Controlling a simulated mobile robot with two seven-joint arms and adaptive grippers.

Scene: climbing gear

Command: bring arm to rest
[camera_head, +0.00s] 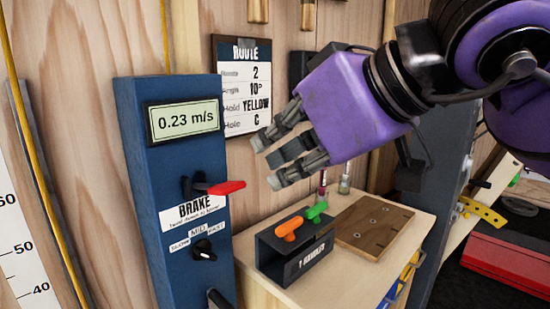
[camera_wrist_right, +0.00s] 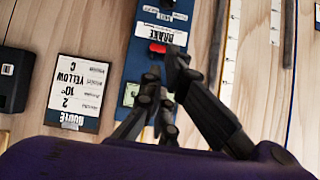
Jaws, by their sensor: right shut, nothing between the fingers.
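My right gripper (camera_head: 275,155) comes in from the upper right on a purple arm. It is shut and empty, in the air above the wooden cabinet and to the right of the blue brake post (camera_head: 178,255). In the right wrist view the fingers of my right gripper (camera_wrist_right: 165,70) show in front of the post, with the red brake lever (camera_wrist_right: 158,48) just beyond them. In the head view the red lever (camera_head: 226,187) sticks out to the right, apart from the fingers. My left gripper is not in view.
A black T-handles holder (camera_head: 300,268) with an orange handle (camera_head: 289,227) and a green handle (camera_head: 316,210) stands below the gripper. A drilled wooden board (camera_head: 374,222) lies beside it. A route sign (camera_head: 241,100) hangs behind. A red box (camera_head: 508,262) is at lower right.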

